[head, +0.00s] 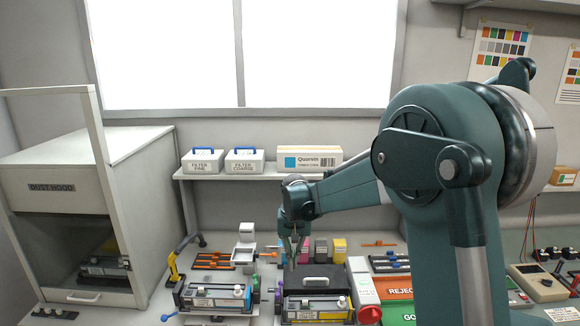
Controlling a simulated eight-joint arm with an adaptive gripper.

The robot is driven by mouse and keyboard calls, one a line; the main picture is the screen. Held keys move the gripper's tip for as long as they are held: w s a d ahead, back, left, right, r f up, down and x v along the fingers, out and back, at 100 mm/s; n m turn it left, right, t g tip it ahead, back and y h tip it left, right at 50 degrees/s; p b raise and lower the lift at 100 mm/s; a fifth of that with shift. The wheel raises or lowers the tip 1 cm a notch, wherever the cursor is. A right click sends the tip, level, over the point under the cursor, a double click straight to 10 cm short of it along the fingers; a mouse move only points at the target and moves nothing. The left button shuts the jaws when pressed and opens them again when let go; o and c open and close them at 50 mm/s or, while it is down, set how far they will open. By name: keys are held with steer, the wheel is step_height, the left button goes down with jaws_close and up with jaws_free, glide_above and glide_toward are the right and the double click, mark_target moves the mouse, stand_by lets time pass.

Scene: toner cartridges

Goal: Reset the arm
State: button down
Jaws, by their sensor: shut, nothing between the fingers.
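My gripper (292,246) hangs pointing down over the middle of the bench, at the end of my teal arm. Its fingers are shut with nothing visible between them. It is above and behind a toner cartridge (318,304) in the front middle of the bench, in front of a black case-like block (322,277). A third (104,267) sits inside the dust hood (52,188) at the left.
A shelf (228,174) under the window holds two filter boxes (202,160) and a Quorvin carton (309,158). Small coloured bottles (321,250) stand behind the black block. Red and green bins (396,288) lie right of it, partly behind my arm. A multimeter (540,282) is at the far right.

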steer(key=s+d+r+t+b, duration=0.1)
steer(key=s+d+r+t, duration=0.1)
steer(key=s+d+r, duration=0.55)
steer(key=s+d+r+t+b, duration=0.15)
steer(key=s+d+r, duration=0.3)
steer(key=s, duration=0.65)
steer(key=s+d+f+t+b, duration=0.1)
steer(key=s+d+f, duration=0.1)
steer(key=s, duration=0.5)
steer(key=s+d+f+t+b, duration=0.1)
steer(key=s+d, duration=0.3)
steer(key=s, duration=0.4)
steer(key=s+d+f+t+b, duration=0.1)
steer(key=s+d+f, duration=0.1)
steer(key=s, duration=0.5)
steer(key=shift+s+d+f, duration=0.35)
steer(key=shift+d+f, duration=0.05)
steer(key=shift+f, duration=0.2)
